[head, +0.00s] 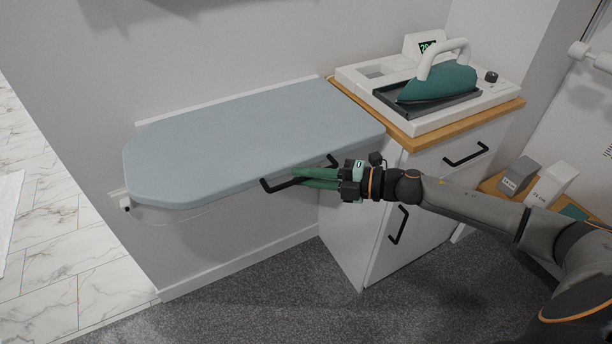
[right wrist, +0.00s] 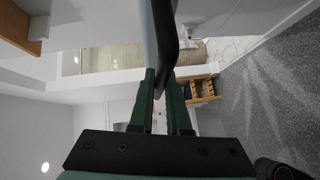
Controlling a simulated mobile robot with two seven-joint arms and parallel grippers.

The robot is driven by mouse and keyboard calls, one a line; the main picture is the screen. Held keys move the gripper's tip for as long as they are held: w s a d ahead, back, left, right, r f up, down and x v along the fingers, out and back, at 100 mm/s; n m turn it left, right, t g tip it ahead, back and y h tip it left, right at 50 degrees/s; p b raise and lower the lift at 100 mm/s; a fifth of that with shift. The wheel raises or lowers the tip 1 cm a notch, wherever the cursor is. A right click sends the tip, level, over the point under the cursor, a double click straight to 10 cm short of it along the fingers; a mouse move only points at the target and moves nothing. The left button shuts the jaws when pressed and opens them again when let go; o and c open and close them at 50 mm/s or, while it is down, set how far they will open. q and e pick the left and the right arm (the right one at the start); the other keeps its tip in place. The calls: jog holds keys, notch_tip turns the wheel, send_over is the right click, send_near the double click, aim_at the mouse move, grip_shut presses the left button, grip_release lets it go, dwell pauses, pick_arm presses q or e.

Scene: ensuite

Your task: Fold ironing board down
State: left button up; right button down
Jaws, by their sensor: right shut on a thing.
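The ironing board (head: 250,140) has a pale blue cover and stands out level from the wall. A black bar handle (head: 271,187) runs along its front edge. My right gripper (head: 298,178) reaches in from the right and is shut on this handle with its green fingers. In the right wrist view the fingers (right wrist: 163,95) close around the dark handle (right wrist: 185,45), beside the board's edge (right wrist: 148,40). My left gripper is in neither view.
A white cabinet (head: 360,220) with a wooden top stands against the board's right end. A green iron (head: 437,83) rests on a white station (head: 425,125) on it. Boxes (head: 519,175) stand on a shelf at right. The carpet (head: 260,300) below the board is clear.

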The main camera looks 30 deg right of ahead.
dwell(0.5)
jog(key=shift+r+p, duration=0.65)
jog(key=r+p, duration=0.2)
jog(key=r, duration=0.1)
jog(key=r+p, duration=0.2)
jog(key=p, duration=0.1)
jog(key=shift+w+r, duration=0.2)
jog(key=shift+r, duration=0.2)
pick_arm(q)
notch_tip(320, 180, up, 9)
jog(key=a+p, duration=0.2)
jog(key=p, duration=0.2)
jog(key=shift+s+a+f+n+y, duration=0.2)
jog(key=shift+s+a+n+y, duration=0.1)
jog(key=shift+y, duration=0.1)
pick_arm(e)
jog(key=r, duration=0.2)
jog(key=w+r, duration=0.1)
jog(key=r, duration=0.1)
jog(key=shift+w+r, duration=0.1)
jog(key=shift+r, duration=0.2)
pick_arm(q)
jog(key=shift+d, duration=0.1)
pick_arm(e)
jog(key=c, duration=0.9)
grip_release()
jog(key=shift+f, duration=0.1)
